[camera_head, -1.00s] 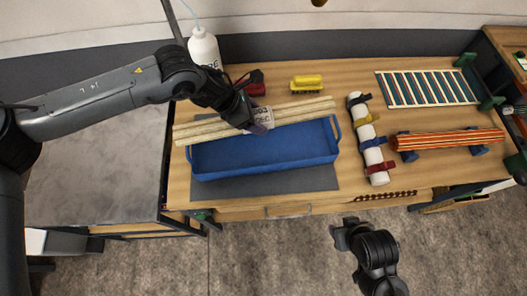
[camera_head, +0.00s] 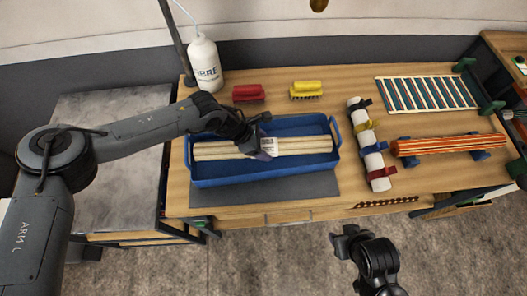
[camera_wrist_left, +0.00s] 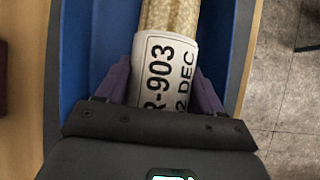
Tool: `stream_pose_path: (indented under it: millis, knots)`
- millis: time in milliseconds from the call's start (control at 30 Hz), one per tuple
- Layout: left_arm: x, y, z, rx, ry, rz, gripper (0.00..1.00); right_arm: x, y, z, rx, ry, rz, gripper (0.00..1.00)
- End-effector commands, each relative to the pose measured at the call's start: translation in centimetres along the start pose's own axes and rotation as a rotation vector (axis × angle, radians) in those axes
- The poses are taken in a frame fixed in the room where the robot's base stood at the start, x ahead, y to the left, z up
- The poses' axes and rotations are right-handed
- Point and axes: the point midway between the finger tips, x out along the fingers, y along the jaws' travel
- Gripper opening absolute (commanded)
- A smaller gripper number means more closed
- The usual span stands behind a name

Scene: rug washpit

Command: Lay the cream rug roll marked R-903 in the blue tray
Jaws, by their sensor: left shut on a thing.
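The cream rug roll (camera_head: 222,151) lies lengthwise within the blue tray (camera_head: 262,176), between its walls, in the head view. Whether it rests on the tray floor I cannot tell. Its white label reads R-903 and 2 DEC in the left wrist view (camera_wrist_left: 167,68). My left gripper (camera_head: 264,150) is shut on the roll at the label, near the tray's middle; its purple fingers sit on both sides of the label. My right gripper (camera_head: 343,241) hangs in front of the bench, away from the tray; its jaw opening is unclear.
Behind the tray are a red brush (camera_head: 248,93), a yellow brush (camera_head: 306,89) and a white bottle (camera_head: 205,63). To the right lie a white roll with coloured straps (camera_head: 373,160), an orange striped roll (camera_head: 450,144) and a slatted rack (camera_head: 427,93). A grey mat (camera_head: 315,187) lies under the tray.

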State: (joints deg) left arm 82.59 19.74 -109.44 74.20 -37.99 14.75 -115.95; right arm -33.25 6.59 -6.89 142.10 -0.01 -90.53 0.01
Motion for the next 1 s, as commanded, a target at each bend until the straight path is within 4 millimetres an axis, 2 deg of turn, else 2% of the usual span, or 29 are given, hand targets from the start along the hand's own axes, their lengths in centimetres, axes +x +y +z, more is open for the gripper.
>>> stream_pose_path:
  millis: [167,500,733,767,900,1000]
  knots:
    - [0.5,0.0,-0.2,0.001,-0.002,0.0,0.15,0.0,0.0,0.0,0.0,0.0,0.0,0.43]
    - [3.8,0.0,-2.3,0.0,-0.002,0.0,0.15,0.1,0.1,0.0,-0.002,0.0,0.002,0.43]
    - [3.9,0.0,-2.5,0.001,0.0,0.001,0.15,0.1,0.2,0.1,-0.008,-0.001,0.007,0.43]
    - [4.0,-0.1,-2.6,0.0,0.002,-0.001,0.7,0.1,0.2,0.1,-0.009,-0.001,0.007,0.43]
    - [4.0,-0.1,-2.6,0.0,0.002,0.0,0.91,0.1,0.2,0.1,-0.009,-0.001,0.007,0.43]
    - [4.0,0.0,-2.6,0.0,0.001,0.0,0.93,0.1,0.2,0.1,-0.008,-0.001,0.007,0.43]
